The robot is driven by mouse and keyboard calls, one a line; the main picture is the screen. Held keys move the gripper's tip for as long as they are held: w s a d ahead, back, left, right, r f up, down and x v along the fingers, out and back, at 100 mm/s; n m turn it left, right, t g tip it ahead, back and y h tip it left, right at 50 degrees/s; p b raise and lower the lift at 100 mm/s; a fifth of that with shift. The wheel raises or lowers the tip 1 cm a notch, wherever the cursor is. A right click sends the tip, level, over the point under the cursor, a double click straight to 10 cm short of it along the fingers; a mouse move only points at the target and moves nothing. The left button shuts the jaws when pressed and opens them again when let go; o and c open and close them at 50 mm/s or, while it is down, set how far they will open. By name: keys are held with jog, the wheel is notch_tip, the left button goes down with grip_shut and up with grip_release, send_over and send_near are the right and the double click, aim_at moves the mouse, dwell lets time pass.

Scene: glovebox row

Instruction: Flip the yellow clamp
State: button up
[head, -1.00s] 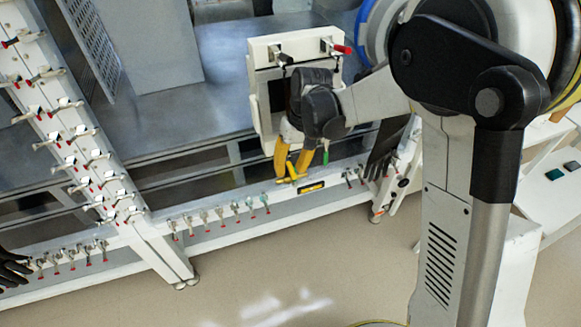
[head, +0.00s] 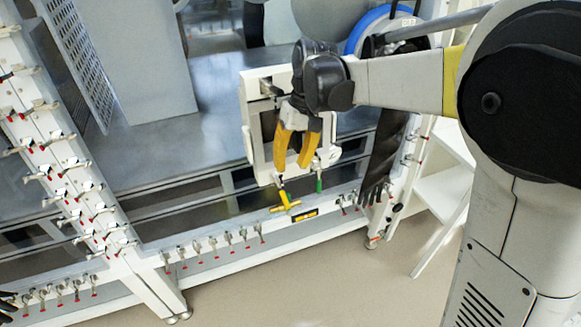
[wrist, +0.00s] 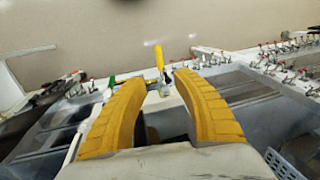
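The yellow clamp (head: 285,205) is on the white lower rail below the framed port in the head view, with its yellow handle sticking outward. It also shows in the wrist view (wrist: 159,57), straight ahead between the fingers, its yellow handle pointing up in the picture over the floor. My gripper (head: 292,166) has two yellow fingers spread apart. It is above the clamp and apart from it, with nothing between the fingers. The fingers also show wide open in the wrist view (wrist: 162,78).
A green-handled clamp (head: 319,183) is close to the right of the yellow clamp. A white framed port (head: 251,125) is behind my gripper. A black glove (head: 384,150) hangs to the right. Several red-tipped clamps line the rails. The floor (head: 330,275) in front is clear.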

aim_at(284, 196)
jog(key=c, duration=0.5)
jog(key=shift+d+m, duration=0.25)
jog(key=shift+m, duration=0.15)
grip_shut()
jog(key=s+d+f+m+t+y+p, duration=0.15)
jog(key=d+f+m, duration=0.45)
jog(key=m, duration=1.1)
jog(key=a+b+x, duration=0.1)
jog(key=b+x, duration=0.2)
jog(key=x, duration=0.8)
jog(key=shift+s+a+r+y, duration=0.2)
jog(key=shift+a+r, duration=0.25)
jog(key=shift+r, duration=0.4)
jog(key=shift+s+a+r+y, duration=0.1)
jog(key=shift+s+a+r, duration=0.1)
jog(key=shift+a+r, duration=0.45)
